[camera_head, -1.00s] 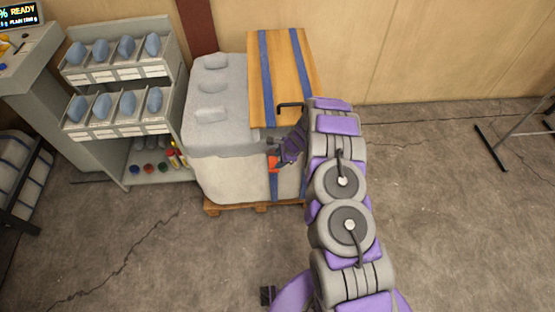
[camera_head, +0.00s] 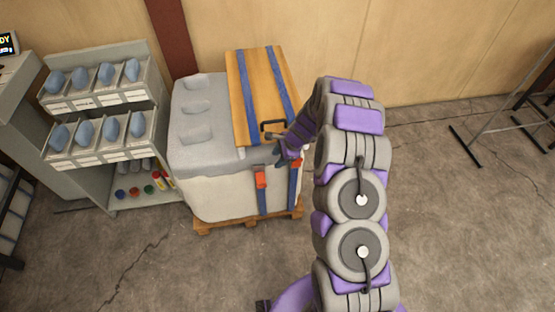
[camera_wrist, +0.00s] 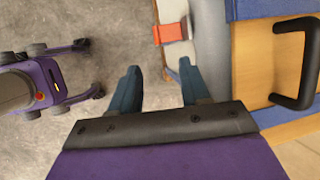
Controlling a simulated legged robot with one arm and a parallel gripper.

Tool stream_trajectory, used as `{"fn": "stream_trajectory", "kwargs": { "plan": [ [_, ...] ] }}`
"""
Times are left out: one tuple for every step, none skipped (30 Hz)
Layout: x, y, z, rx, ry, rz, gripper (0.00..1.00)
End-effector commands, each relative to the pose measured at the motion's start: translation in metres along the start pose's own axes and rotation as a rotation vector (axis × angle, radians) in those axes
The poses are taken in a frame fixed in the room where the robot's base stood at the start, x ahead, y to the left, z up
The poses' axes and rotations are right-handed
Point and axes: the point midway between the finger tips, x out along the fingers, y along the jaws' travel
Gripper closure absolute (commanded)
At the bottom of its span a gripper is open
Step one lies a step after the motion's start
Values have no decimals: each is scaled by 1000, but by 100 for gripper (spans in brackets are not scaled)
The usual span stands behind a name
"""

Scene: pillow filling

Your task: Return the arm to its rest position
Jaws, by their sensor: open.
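My gripper (camera_wrist: 162,88) is open and empty in the wrist view, its two blue-grey fingers spread apart with bare floor and a strip of the crate's side beyond. In the head view my gripper (camera_head: 282,157) is at the front right of the grey crate (camera_head: 210,185), by the wooden lid's edge. My purple and grey arm extends forward from the bottom of the head view, bent at its far end. The wooden lid (camera_head: 247,90) has blue straps and a black handle (camera_head: 273,127); the handle also shows in the wrist view (camera_wrist: 312,65), apart from the fingers.
The crate stands on a wooden pallet (camera_head: 240,222). A shelf rack (camera_head: 95,155) with blue pieces in bins stands left of it. Orange buckles (camera_head: 261,179) hang on the crate's front. A metal stand (camera_head: 490,140) is at the right. The floor between is clear.

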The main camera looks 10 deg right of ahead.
Motion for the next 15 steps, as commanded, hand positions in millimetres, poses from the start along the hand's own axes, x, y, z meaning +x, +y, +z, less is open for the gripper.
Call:
{"fn": "stream_trajectory", "kwargs": {
  "plan": [
    [-2, 0, 0, 0, 0, 0, 54],
    [-2, 0, -1, 0, -1, 0, 54],
    [-3, 0, -2, 0, -2, 0, 54],
    [-3, 0, -3, 0, -3, 0, 54],
    [-3, 0, -4, 1, -4, 0, 54],
    [-3, 0, -4, 1, -4, 0, 54],
    [-4, 0, -4, 1, -5, -1, 54],
    [-4, 0, -5, 1, -6, -1, 54],
    [-4, 0, -6, 2, -7, -1, 54],
    [-4, 0, -6, 2, -7, -1, 54],
    [-5, 0, -7, 2, -7, -1, 54],
    [-5, 0, -7, 2, -7, -2, 54],
    [-5, 0, -6, 2, -7, -1, 54],
    [-4, 0, -6, 2, -7, -2, 54],
    [-4, 0, -5, 2, -6, -1, 54]
  ]
}}
